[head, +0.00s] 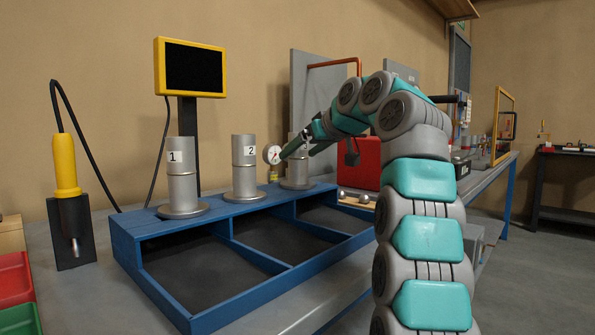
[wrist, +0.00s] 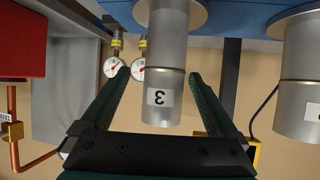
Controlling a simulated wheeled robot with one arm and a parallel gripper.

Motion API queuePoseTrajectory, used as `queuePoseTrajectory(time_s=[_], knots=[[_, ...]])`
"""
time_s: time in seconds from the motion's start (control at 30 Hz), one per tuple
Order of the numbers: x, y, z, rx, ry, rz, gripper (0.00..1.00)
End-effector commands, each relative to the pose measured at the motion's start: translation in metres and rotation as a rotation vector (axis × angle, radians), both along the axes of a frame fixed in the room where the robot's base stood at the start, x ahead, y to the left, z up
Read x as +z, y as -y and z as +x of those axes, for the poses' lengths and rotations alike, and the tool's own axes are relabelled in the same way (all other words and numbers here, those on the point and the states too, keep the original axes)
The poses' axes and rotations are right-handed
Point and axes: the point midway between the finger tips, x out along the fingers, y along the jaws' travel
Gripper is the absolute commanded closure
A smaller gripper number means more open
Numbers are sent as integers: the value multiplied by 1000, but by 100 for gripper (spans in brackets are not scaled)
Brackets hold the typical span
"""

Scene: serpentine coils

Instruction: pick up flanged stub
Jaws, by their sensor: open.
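Three grey metal flanged stubs stand upright on a blue rack (head: 125,235). They are stub 1 (head: 182,185), stub 2 (head: 245,165) and a third stub (head: 297,173), partly hidden behind my gripper (head: 303,149). In the wrist view, which looks upside down, the third stub (wrist: 167,50) carries a label 3. The green fingers of my gripper (wrist: 160,74) are open, one on each side of it, with visible gaps. Another stub (wrist: 300,85) shows at the right edge there, outside the fingers.
Dial gauges (head: 273,155) stand behind the third stub; two gauges (wrist: 116,68) show near one finger in the wrist view. A red box (head: 367,163) is to the right. A yellow-framed screen (head: 190,68) rises behind the rack. The rack's lower bays look empty.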

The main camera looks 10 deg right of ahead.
Motion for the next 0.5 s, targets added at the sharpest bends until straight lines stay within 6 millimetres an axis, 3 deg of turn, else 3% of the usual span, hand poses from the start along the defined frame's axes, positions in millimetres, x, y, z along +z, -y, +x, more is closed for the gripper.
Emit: queuePoseTrajectory(time_s=[0.3, 0.5], knots=[[-24, -20, 31, 2, -6, 0, 5], [-24, -21, 33, 1, -3, 0, 5]])
